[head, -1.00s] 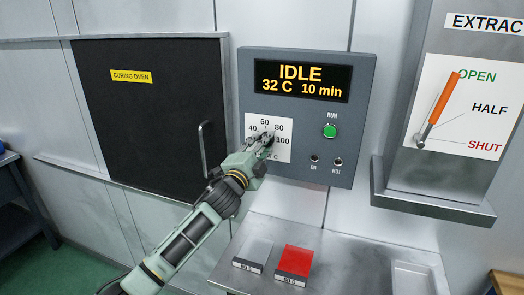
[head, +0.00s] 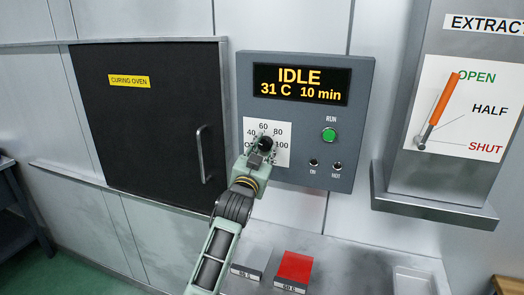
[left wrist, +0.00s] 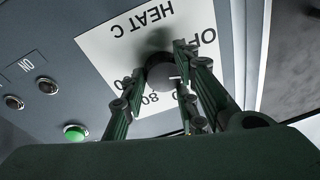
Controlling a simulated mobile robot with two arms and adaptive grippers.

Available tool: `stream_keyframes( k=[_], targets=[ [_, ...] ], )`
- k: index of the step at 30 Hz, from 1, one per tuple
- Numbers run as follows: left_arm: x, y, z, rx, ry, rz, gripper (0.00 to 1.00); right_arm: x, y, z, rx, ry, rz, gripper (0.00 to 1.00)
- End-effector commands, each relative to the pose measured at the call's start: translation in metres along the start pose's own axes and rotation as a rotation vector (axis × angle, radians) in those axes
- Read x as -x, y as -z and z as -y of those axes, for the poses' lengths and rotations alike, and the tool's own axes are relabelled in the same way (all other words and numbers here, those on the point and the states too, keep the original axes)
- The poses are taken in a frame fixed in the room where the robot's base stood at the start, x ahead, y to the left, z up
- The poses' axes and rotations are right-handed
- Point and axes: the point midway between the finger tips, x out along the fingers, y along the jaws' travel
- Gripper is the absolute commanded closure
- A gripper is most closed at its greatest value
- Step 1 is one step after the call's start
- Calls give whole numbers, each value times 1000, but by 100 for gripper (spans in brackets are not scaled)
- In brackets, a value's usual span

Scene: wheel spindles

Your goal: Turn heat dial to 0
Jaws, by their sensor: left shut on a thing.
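The heat dial is a dark round knob on a white scale plate (head: 282,157) with numbers around it, on the grey control panel. The dial (left wrist: 162,72) also shows in the left wrist view, in front of the "HEAT C" plate marked OFF at one side. My left gripper (head: 263,147) is at the dial in the head view, its fingers shut around the knob. The fingers (left wrist: 160,80) hide part of the dial and some numbers, so its exact setting cannot be read. The display (head: 301,82) reads IDLE, 31 C, 10 min. My right gripper is not in view.
A red block (head: 295,265) lies on the ledge below. An orange-handled lever (head: 438,110) is at the right.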

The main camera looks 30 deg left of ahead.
Motion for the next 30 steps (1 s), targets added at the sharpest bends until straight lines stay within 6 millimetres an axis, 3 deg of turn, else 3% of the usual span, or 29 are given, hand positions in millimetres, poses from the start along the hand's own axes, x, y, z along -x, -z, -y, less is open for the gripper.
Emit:
stream_keyframes(
  k=[1,15,30],
  targets=[
    [1,-6,-8,56,-7,20,98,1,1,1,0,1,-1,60],
    [-1,3,-8,475,49,54,98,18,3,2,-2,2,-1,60],
    [-2,8,-5,713,82,66,98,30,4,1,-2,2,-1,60]
  ],
)
